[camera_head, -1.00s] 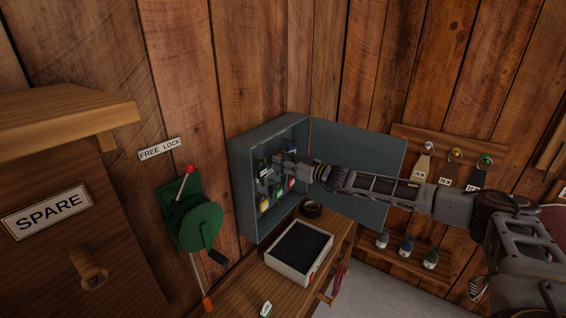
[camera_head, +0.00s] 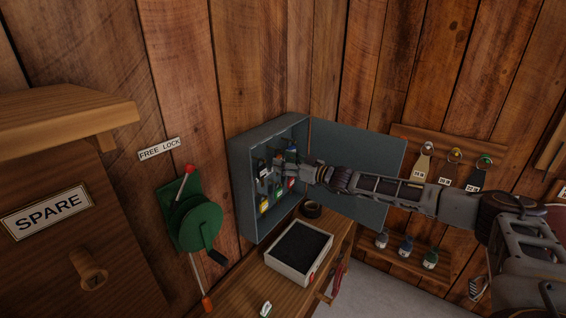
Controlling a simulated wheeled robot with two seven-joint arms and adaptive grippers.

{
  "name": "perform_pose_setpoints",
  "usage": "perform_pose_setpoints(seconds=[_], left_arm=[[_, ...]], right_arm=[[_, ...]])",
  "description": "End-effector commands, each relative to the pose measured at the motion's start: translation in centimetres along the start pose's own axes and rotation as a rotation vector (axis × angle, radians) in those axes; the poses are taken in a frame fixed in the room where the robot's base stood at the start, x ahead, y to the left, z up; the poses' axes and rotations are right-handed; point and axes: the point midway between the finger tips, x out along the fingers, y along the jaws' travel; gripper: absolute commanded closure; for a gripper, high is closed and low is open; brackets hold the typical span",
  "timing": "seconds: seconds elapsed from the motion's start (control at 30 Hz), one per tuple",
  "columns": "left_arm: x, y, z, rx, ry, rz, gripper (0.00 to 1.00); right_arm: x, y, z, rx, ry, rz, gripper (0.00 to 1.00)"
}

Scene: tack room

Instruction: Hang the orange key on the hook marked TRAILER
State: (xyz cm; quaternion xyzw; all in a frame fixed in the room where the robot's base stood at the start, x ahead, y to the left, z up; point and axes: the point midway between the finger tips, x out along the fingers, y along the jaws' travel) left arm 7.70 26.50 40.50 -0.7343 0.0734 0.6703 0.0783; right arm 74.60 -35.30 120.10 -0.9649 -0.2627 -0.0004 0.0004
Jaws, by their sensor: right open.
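A grey key cabinet (camera_head: 241,180) hangs open on the wood wall, its door (camera_head: 362,150) swung out to the right. Several small coloured keys or tags hang inside, among them a yellow one (camera_head: 264,206), a green one (camera_head: 278,195) and a red one (camera_head: 291,183). I cannot make out an orange key, and the hook labels are too small to read. My right gripper (camera_head: 279,172) reaches into the cabinet from the right, its fingers open in front of the upper hooks. I cannot tell whether it touches a key. My left gripper is out of view.
A green crank (camera_head: 199,226) is on the wall at left. Tagged racks (camera_head: 400,133) hang right, behind my arm.

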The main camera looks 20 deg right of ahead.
Motion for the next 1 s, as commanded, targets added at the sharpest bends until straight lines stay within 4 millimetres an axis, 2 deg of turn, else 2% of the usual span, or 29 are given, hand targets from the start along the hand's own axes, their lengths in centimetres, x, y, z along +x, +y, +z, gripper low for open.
perform_pose_setpoints(seconds=[1.0], left_arm=[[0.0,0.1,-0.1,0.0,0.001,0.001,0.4]], right_arm=[[-9.4,0.1,0.1,0.0,-0.003,0.001,0.4]])
